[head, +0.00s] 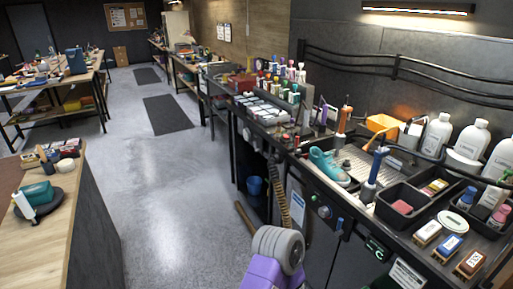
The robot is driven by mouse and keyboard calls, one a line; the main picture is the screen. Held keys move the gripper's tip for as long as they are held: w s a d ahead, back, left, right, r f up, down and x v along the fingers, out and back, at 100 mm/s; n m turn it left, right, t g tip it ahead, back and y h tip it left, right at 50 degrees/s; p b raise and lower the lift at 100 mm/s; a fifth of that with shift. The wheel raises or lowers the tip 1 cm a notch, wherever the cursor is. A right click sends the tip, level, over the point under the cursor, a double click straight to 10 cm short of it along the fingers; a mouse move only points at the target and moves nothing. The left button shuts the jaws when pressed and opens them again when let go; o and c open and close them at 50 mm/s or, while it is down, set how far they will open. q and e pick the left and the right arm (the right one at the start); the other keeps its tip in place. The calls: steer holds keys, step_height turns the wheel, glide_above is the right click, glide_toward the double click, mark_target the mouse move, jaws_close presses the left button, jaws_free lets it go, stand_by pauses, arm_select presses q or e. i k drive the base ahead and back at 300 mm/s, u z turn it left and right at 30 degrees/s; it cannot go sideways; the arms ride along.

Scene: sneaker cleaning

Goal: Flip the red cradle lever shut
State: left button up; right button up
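A teal sneaker (325,166) sits at the front of the workbench on the right, beside a grey grated tray (362,162). Its cradle is too small or hidden to make out. I cannot pick out a red lever for certain. A tool with an orange-red top (344,118) stands upright behind the sneaker, and one with a blue top (376,165) stands to its right. Neither of my grippers is in view. A purple and grey part at the bottom middle looks like one of my own arm links.
White bottles (437,134) stand along the back right. Black bins (398,204) and labelled brushes (450,246) fill the bench's right end. A wooden table (60,240) is at the left. The grey floor (175,190) between them is clear.

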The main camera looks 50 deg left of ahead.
mark_target(297, 151)
steer(key=u, duration=1.7)
steer(key=i, duration=2.45)
steer(key=u, duration=0.05)
